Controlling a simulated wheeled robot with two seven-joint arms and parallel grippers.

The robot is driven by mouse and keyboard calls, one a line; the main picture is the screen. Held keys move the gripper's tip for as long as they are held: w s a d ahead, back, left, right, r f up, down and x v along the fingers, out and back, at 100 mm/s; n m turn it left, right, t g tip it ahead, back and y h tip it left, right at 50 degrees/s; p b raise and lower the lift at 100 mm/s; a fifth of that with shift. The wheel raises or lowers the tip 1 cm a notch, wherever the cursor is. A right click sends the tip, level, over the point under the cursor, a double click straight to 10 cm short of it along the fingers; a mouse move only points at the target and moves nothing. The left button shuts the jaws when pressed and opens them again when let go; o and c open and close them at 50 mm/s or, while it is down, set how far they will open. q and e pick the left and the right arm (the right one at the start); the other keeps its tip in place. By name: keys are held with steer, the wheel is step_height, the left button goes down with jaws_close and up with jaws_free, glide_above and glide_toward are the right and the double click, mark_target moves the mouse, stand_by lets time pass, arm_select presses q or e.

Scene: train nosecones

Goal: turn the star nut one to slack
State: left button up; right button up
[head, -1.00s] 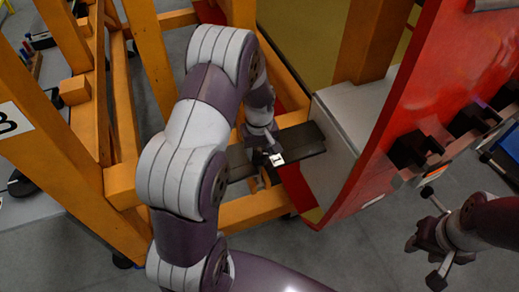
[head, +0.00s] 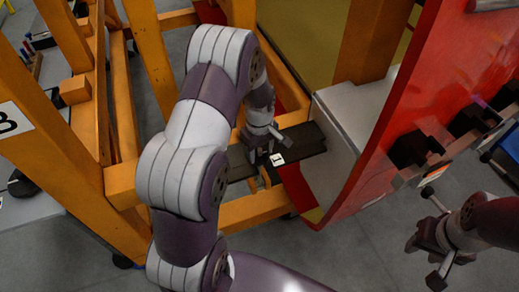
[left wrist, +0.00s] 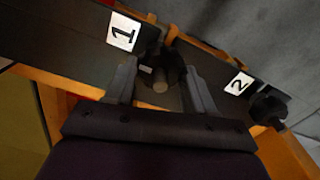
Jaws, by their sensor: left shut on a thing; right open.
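Star nut one (left wrist: 160,75) is a dark knob with a paler round bolt end at its middle. It sits beside the white label "1" (left wrist: 122,31) on a dark bar. My left gripper (left wrist: 162,82) has a finger on each side of the nut and is shut on it. In the head view my left gripper (head: 264,147) points down at the dark bar (head: 302,140), next to the label; the nut is mostly hidden there. My right gripper (head: 436,238) is open and empty at the lower right, away from the bar.
A second dark knob (left wrist: 268,105) sits by the label "2" (left wrist: 239,83). Orange frame beams (head: 120,185) surround the bar on the left. A red panel (head: 425,90) with black brackets (head: 410,150) stands on the right. Grey floor is open at the front.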

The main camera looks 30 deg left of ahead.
arm_select(q)
steer(key=shift+s, duration=0.1)
steer(key=o, duration=1.1)
steer(key=shift+c, duration=0.2)
step_height(320, 180, up, 13)
steer(key=b, duration=0.3)
steer(key=shift+f, duration=0.2)
